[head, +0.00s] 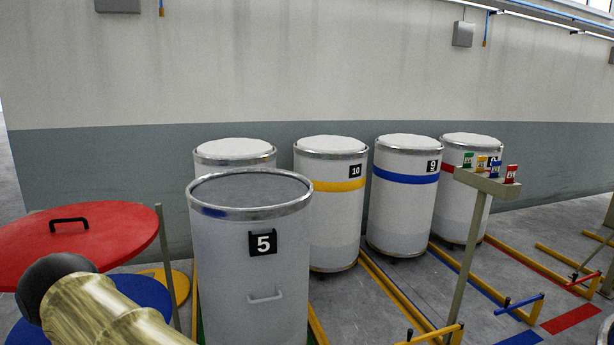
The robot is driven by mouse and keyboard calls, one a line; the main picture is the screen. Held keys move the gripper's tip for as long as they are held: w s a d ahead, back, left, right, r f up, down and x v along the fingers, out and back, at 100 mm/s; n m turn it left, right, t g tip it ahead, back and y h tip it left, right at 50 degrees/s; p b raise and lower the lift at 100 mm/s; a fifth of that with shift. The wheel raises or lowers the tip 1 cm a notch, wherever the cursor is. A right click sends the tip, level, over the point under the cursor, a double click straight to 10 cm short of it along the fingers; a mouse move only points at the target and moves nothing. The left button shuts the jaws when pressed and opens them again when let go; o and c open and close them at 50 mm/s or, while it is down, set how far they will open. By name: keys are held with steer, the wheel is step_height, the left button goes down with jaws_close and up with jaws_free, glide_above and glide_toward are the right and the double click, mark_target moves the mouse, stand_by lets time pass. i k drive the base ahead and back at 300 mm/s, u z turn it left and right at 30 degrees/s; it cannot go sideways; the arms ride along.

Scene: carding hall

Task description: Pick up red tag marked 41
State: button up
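A small red tag (511,174) stands at the right end of a narrow shelf (487,184) on a post, at the right of the head view. It has a white label, whose number is too small to read surely. A blue tag (495,169), a yellow tag (482,163) and a green tag (468,160) stand in a row to its left. My gripper is not in view.
A grey can marked 5 (250,285) stands in front. Behind it are white cans, including one marked 10 (331,225) and one marked 9 (402,215). A red lid (100,235) is at left. Yellow floor rails (385,290) run between bays near the post.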

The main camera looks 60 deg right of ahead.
mark_target(512, 170)
steer(key=z, duration=2.55)
steer(key=i, duration=2.75)
steer(key=z, duration=0.15)
